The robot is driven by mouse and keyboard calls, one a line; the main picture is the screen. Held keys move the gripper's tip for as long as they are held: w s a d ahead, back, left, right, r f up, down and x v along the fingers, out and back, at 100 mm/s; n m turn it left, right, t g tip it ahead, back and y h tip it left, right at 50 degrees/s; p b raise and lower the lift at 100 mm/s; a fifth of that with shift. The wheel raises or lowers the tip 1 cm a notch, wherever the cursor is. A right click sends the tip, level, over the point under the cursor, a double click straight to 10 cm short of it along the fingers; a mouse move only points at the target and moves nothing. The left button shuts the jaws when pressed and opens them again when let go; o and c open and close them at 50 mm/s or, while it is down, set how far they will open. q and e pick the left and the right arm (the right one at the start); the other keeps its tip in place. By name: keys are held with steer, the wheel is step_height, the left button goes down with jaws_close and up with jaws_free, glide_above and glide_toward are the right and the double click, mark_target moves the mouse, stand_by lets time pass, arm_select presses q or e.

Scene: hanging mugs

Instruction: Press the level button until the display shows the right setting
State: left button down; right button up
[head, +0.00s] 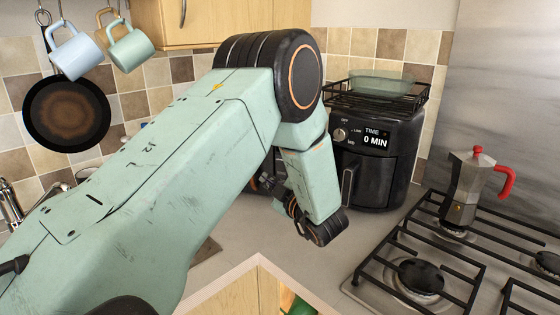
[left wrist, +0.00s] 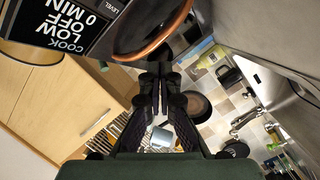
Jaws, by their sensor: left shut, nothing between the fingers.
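In the left wrist view a dark cooker panel (left wrist: 25,45) shows at the upper left, with its display (left wrist: 62,25) reading COOK, LOW, OFF and 0 MIN. A LEVEL label (left wrist: 112,5) sits at the top edge; the button itself is not clearly seen. In the head view this display is hidden, apparently behind my left arm. My left gripper (left wrist: 155,78) is shut and empty, with its fingertips apart from the panel in the picture. My right gripper is not in view.
A black air fryer (head: 375,165) showing TIME 0 MIN stands right of my arm. A moka pot (head: 465,190) stands on the gas hob (head: 415,265). Mugs (head: 75,52) and a pan (head: 67,112) hang at the left. Some counter (head: 335,255) is clear before the fryer.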

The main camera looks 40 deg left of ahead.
mark_target(280, 159)
arm_select(q)
steer(key=w+a+b, duration=0.1)
steer(key=w, duration=0.1)
steer(key=w+a+b, duration=0.1)
steer(key=w, duration=0.2)
steer(key=w+a+b, duration=0.1)
steer(key=w, duration=0.1)
steer(key=shift+w+r+b, duration=0.15)
steer(key=shift+w+b, duration=0.15)
steer(key=shift+a, duration=0.1)
steer(key=shift+w+a, duration=0.1)
stand_by(0.5)
stand_by(0.4)
